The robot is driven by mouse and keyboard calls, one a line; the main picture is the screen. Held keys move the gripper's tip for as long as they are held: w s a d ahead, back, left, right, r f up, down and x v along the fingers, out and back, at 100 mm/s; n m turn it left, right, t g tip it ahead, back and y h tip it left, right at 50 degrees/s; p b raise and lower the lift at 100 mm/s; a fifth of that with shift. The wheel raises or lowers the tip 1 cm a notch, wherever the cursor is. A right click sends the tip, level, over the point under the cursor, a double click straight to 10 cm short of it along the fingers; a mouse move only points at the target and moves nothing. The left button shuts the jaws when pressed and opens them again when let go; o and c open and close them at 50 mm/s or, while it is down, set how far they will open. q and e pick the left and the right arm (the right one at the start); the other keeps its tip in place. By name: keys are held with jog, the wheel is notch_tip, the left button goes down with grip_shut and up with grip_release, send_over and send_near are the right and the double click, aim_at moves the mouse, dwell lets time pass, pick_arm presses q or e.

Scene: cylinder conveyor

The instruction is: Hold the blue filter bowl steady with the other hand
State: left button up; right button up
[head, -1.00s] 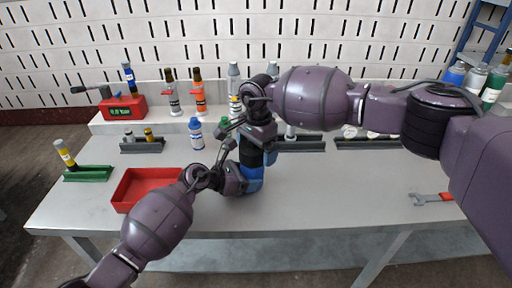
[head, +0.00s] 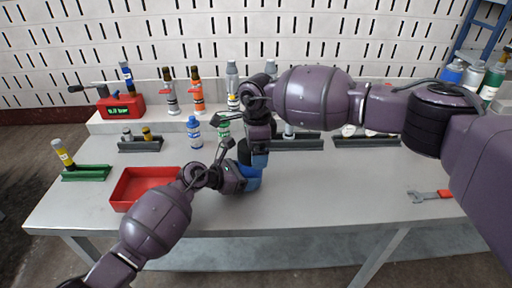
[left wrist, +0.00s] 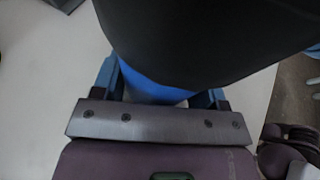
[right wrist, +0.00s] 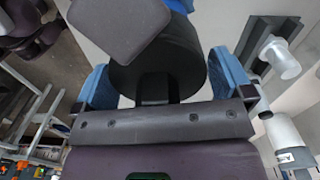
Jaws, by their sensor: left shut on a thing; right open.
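The blue filter bowl (head: 249,180) stands upright near the middle of the bench, partly hidden by my grippers. My left gripper (head: 240,178) is shut on the bowl from the left. In the left wrist view the blue bowl (left wrist: 150,88) shows between the fingers, below a wide black head. My right gripper (head: 258,151) is at the black head (head: 244,152), above my left gripper. In the right wrist view its blue-tipped fingers are open, one on each side of the black head (right wrist: 165,65). I cannot tell whether they touch it.
A red tray (head: 128,204) lies left of the bowl. Blue-capped (head: 195,133) and green-labelled (head: 223,130) bottles stand behind. A wrench (head: 430,196) lies at the right. Dark racks (head: 365,142) line the back.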

jog(key=shift+s+m, duration=0.15)
jog(key=shift+m, duration=1.15)
jog(key=shift+s+m, duration=0.15)
jog(key=shift+m, duration=0.85)
jog(key=m, duration=0.4)
jog(key=shift+s+a, duration=0.1)
jog(key=shift+s, duration=0.1)
jog(key=c, duration=1)
jog(key=n, duration=0.5)
jog(key=shift+w, duration=0.3)
jog(key=shift+n, duration=0.6)
